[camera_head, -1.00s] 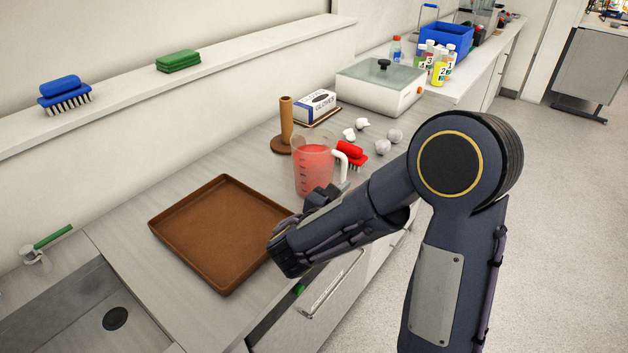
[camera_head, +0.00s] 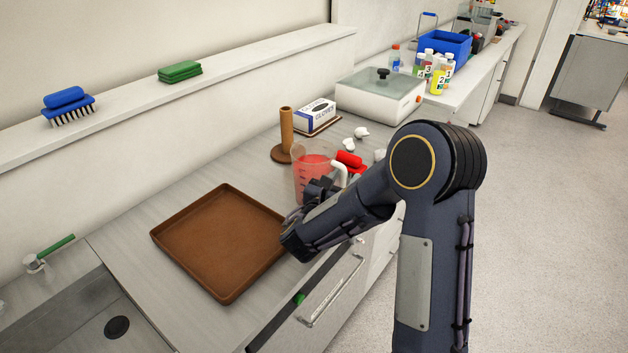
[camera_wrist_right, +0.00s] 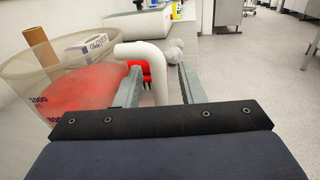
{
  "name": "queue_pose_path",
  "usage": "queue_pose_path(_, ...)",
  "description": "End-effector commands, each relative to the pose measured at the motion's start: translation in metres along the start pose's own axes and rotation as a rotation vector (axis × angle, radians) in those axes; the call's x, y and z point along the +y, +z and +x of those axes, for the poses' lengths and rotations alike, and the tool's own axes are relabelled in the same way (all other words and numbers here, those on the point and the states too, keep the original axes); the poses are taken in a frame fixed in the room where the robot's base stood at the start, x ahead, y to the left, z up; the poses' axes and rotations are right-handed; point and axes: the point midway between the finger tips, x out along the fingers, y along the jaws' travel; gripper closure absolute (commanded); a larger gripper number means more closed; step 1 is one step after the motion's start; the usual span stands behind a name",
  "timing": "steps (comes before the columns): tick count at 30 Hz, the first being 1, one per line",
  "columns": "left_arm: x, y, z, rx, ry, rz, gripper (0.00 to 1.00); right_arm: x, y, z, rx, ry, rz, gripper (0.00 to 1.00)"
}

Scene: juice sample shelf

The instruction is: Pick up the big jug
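The big jug (camera_head: 311,168) is clear with red liquid and stands upright on the counter behind the brown tray. Its white handle (camera_head: 340,169) faces right. In the right wrist view the jug (camera_wrist_right: 85,88) fills the left side, and its handle (camera_wrist_right: 145,52) rises between the two fingers. My right gripper (camera_head: 324,187) is at the near side of the jug, partly covering its lower part. In the right wrist view the right gripper (camera_wrist_right: 160,82) is open, one finger on each side of the handle; I cannot tell whether either touches it. My left gripper is out of view.
A brown tray (camera_head: 170,233) lies in front of the jug. Behind stand a wooden holder (camera_head: 287,130), a glove box (camera_head: 315,113) and a white device (camera_head: 375,95). A red brush (camera_head: 349,159) and crumpled white pieces (camera_head: 361,132) lie near the handle. A drawer below is open.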

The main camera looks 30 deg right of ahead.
Motion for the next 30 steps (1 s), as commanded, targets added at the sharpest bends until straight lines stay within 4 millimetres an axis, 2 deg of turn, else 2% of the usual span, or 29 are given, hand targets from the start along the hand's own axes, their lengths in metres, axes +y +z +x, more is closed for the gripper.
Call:
queue_pose_path(3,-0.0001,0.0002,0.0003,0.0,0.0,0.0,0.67,0.0,-0.0003,-0.0003,0.0,0.0,0.0,0.64)
queue_pose_path(9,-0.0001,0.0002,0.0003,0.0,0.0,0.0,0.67,0.0,-0.0002,-0.0005,0.0,0.0,0.0,0.91)
queue_pose_path(12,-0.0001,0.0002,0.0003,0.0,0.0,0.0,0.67,0.0,-0.0001,-0.0005,0.0,0.0,0.0,1.0)
queue_pose_path(30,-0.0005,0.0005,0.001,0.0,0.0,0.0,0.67,0.0005,0.007,-0.0004,-0.005,-0.001,0.006,1.0)
